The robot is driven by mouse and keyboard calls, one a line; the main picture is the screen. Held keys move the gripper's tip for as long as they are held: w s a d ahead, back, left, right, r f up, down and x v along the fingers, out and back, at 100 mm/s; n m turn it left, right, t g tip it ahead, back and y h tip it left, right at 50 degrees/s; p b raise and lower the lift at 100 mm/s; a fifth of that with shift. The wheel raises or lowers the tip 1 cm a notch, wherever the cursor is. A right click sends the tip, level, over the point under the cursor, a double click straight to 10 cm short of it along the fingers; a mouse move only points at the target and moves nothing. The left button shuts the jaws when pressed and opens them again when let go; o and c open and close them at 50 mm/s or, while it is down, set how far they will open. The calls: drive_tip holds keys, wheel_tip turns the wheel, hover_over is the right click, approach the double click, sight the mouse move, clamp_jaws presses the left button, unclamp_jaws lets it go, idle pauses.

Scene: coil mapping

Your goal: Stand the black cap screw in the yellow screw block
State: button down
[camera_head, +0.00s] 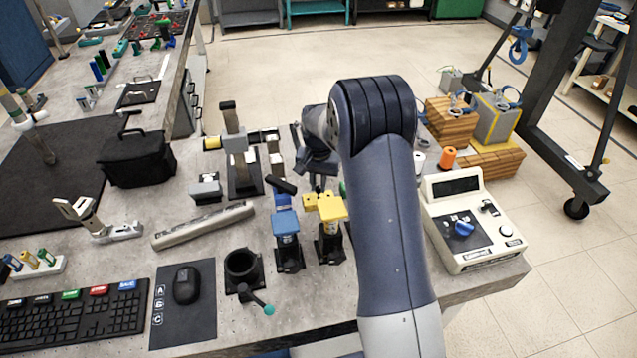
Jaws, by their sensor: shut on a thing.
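The yellow screw block (333,208) sits on a black stand near the middle of the bench, just right of a matching blue block (286,224). My gripper (318,181) points down just behind and above the yellow block. It is shut on a small dark thing, which I take for the black cap screw; the jaws and arm hide most of it, and its tilt cannot be told. I cannot tell whether it touches the block. My arm covers the area right of the block.
A dark cylinder (282,185) shows above the blue block. A grey bar (203,226) and upright grey fixture (238,150) stand to the left. A black round holder (242,268) is in front. A white control box (470,222) stands right of my arm.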

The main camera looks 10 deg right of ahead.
drive_tip(key=shift+f+b, duration=0.8)
drive_tip(key=shift+f, duration=0.55)
idle(0.5)
drive_tip(key=c, duration=1.3)
unclamp_jaws()
drive_tip(key=shift+r, duration=0.15)
wheel_tip(320, 180, up, 11)
drive_tip(key=shift+f+b, duration=0.2)
drive_tip(key=shift+b, duration=0.25)
wheel_tip(320, 180, down, 11)
drive_tip(key=shift+r+p, duration=0.1)
drive_tip(key=shift+p, duration=0.4)
drive_tip(key=shift+r, duration=0.4)
